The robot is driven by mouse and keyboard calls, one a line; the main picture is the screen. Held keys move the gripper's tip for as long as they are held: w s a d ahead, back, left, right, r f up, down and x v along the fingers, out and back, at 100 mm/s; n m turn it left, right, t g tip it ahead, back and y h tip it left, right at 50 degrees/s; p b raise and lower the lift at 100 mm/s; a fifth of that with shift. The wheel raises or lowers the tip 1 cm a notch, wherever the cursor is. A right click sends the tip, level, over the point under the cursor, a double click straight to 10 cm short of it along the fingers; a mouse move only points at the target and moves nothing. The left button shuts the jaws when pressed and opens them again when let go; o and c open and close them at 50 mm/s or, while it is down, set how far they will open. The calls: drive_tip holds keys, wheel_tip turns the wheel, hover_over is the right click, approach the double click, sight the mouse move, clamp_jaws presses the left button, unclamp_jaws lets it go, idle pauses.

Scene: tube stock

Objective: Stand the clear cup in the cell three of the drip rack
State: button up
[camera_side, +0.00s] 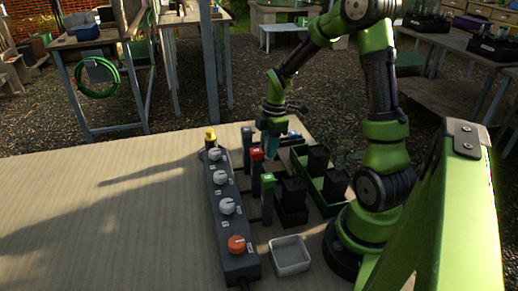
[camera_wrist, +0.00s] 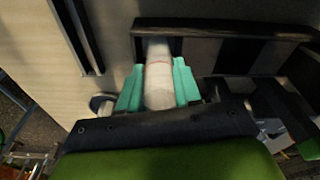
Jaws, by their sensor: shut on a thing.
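My gripper (camera_wrist: 158,88) is shut on a pale, see-through cylinder, which I take for the clear cup (camera_wrist: 158,82). One teal finger is on each side of it in the wrist view. The cup's far end reaches a dark frame (camera_wrist: 215,27) at the top of that view; I cannot tell whether it is inside, above or touching it. In the side view my gripper (camera_side: 270,150) points down behind the posts with red (camera_side: 257,155) and green (camera_side: 268,179) tops. The cup is not clear there. Which part is the drip rack, and its cell three, I cannot tell.
A long dark bar with white knobs and an orange knob (camera_side: 236,244) lies left of the posts. Dark pots (camera_side: 291,195) and a green tray (camera_side: 299,152) with more pots stand at right. A white dish (camera_side: 290,256) is in front. The table's left is clear.

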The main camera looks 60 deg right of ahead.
drive_tip(key=shift+f, duration=0.25)
idle(0.3)
drive_tip(key=o, duration=1.1)
drive_tip(key=r, duration=0.5)
drive_tip(key=d+r, duration=0.1)
drive_tip(key=r, duration=0.5)
drive_tip(key=s+r, duration=0.1)
drive_tip(key=r, duration=0.4)
drive_tip(key=shift+s+d+r, duration=0.1)
drive_tip(key=shift+d+r, duration=0.25)
drive_tip(key=shift+r, duration=0.05)
